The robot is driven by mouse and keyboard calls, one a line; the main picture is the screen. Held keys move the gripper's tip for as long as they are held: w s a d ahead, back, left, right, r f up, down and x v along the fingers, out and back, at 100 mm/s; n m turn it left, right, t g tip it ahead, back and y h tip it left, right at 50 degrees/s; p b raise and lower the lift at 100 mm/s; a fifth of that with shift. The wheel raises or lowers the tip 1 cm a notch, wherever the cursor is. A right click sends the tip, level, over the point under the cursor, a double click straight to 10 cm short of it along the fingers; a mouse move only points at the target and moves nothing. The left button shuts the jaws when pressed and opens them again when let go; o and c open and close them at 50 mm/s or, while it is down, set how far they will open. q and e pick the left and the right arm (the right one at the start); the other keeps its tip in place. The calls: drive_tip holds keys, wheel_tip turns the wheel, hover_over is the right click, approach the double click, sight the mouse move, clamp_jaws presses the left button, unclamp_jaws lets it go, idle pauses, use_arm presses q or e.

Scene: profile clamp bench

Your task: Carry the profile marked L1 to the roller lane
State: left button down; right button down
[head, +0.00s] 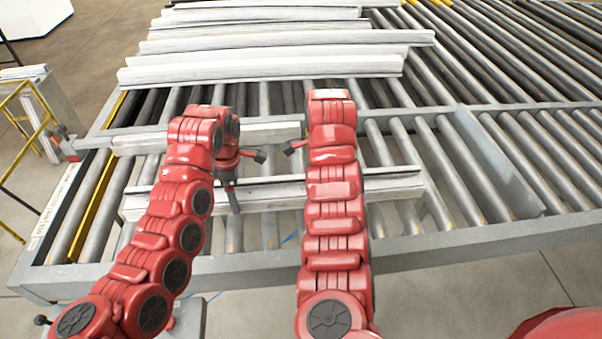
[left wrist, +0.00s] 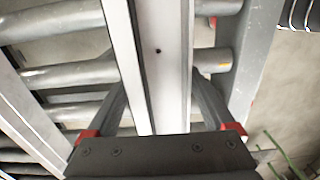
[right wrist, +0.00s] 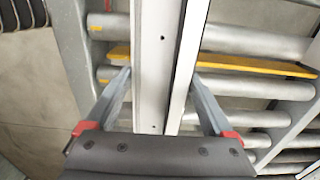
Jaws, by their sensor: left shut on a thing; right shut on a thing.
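A long pale grey profile (head: 272,194) lies crosswise at the front, over the near rollers. No L1 mark can be read on it. My left gripper (head: 232,193) is shut on it, left of its middle. In the left wrist view the profile (left wrist: 158,45) runs between the two fingers. My right gripper (right wrist: 160,80) is shut on the profile (right wrist: 155,50) farther right, its fingers on either side. In the head view the right gripper is mostly hidden behind my right arm. Whether the profile touches the rollers cannot be told.
Another pale profile (head: 270,133) lies just behind, partly hidden by my arms. Several profiles (head: 270,67) lie stacked at the back. Bare rollers (head: 465,165) extend right, with a grey frame rail (head: 500,150) between sections. A yellow strip (right wrist: 260,65) crosses below the profile.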

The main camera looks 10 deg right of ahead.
use_arm(q)
drive_tip(key=shift+f, duration=0.25)
use_arm(e)
drive_tip(key=shift+f, duration=0.2)
use_arm(q)
drive_tip(key=shift+s+d+f, duration=0.1)
drive_tip(key=shift+s+f, duration=0.05)
drive_tip(key=shift+f, duration=0.35)
use_arm(e)
drive_tip(key=shift+s+f, duration=0.1)
drive_tip(key=shift+f, duration=0.4)
use_arm(q)
drive_tip(key=shift+f, duration=0.7)
use_arm(e)
drive_tip(key=shift+f, duration=0.75)
use_arm(q)
drive_tip(key=shift+f, duration=0.55)
use_arm(e)
drive_tip(key=shift+f, duration=0.6)
use_arm(q)
unclamp_jaws()
use_arm(e)
unclamp_jaws()
